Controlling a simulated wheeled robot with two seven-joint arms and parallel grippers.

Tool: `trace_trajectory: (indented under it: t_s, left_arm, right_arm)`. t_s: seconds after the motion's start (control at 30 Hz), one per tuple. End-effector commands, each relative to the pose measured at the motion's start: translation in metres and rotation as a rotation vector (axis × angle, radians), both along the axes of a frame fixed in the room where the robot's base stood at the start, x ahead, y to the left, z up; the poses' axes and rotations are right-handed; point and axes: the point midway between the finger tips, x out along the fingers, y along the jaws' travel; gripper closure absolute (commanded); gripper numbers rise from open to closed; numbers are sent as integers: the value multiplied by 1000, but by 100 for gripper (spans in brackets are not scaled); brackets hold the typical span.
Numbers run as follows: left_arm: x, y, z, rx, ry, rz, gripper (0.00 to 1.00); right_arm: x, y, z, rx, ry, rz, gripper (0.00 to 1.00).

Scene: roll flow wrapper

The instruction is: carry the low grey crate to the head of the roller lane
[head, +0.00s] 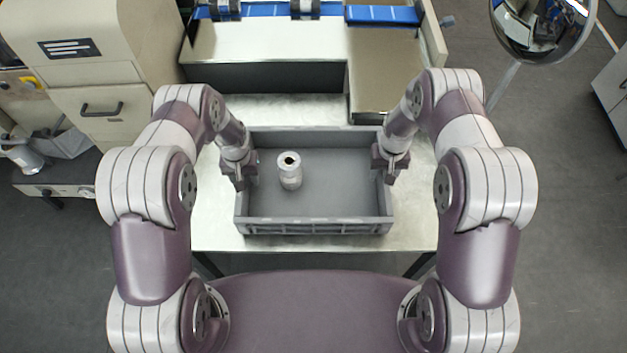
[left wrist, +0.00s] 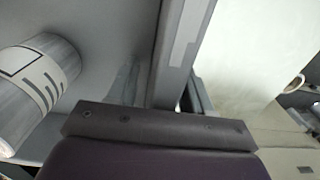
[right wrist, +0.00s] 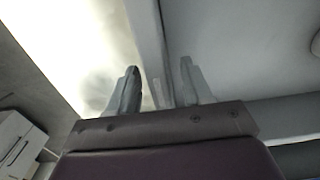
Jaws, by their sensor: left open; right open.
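The low grey crate (head: 315,229) sits on a bright metal table top, and a silvery cylindrical roll (head: 290,178) with a pale band stands inside it, left of centre. My left gripper (head: 241,181) is at the crate's left wall, and my right gripper (head: 391,170) is at its right wall. In the left wrist view the crate wall (left wrist: 171,50) runs between the open fingers, with the roll (left wrist: 35,90) beyond one side. In the right wrist view the wall (right wrist: 150,50) runs between the open fingers (right wrist: 158,90). I cannot make out contact with the wall.
Behind the table (head: 215,225) stands a metal-topped machine bed (head: 265,42) with blue strips (head: 382,15) at the back. A cream cabinet (head: 100,100) stands at left. A round mirror (head: 543,25) on a pole stands at right. A narrow strip of table is bare behind the crate.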

Motion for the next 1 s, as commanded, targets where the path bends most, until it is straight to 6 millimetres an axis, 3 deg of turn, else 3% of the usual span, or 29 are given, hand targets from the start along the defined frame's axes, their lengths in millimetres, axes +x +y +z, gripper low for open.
trace_trajectory:
  t_s: [0.4, 0.43, 0.57, 1.0]
  left_arm:
    - [0, 0, -9, 0, 0, 0, 50]
    - [0, 0, -9, 0, 0, 0, 56]
    - [0, 0, -9, 0, 0, 0, 99]
    - [1, 0, 0, 0, -2, 0, 100]
  right_arm:
    - [0, 0, -9, 0, 0, 0, 50]
    - [0, 0, -9, 0, 0, 0, 56]
    - [0, 0, -9, 0, 0, 0, 99]
    - [1, 0, 0, 0, -2, 0, 100]
